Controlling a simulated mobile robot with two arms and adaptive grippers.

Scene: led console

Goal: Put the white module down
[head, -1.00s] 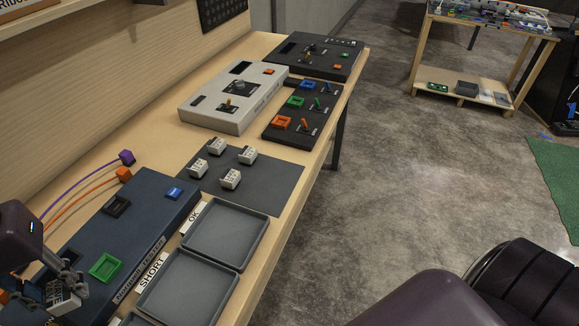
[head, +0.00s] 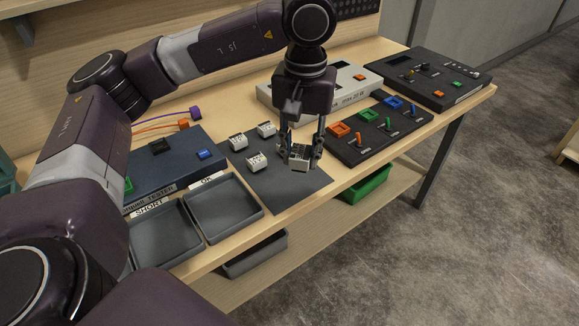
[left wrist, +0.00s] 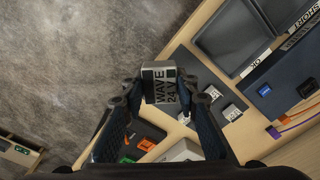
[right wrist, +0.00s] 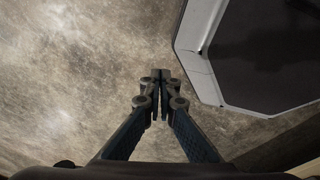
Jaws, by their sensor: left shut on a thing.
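The white module (head: 299,158), a small block, is between the fingertips of my left gripper (head: 303,150). In the left wrist view its face (left wrist: 166,86) reads "WAVE 24 V". My left gripper is shut on it, over the right part of the dark grey mat (head: 290,195). I cannot tell whether the module touches the mat. Other white modules stand on the mat to its left: one at the left (head: 238,142), one behind (head: 266,129), one nearer (head: 257,161). My right gripper (right wrist: 160,78) is shut and empty above the floor.
A black panel with coloured switches (head: 375,128) lies right of the mat, with a light grey console (head: 350,84) behind. Two grey trays (head: 225,207) and the blue tester (head: 170,170) are to the left. The mat's front part is clear, near the table edge.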

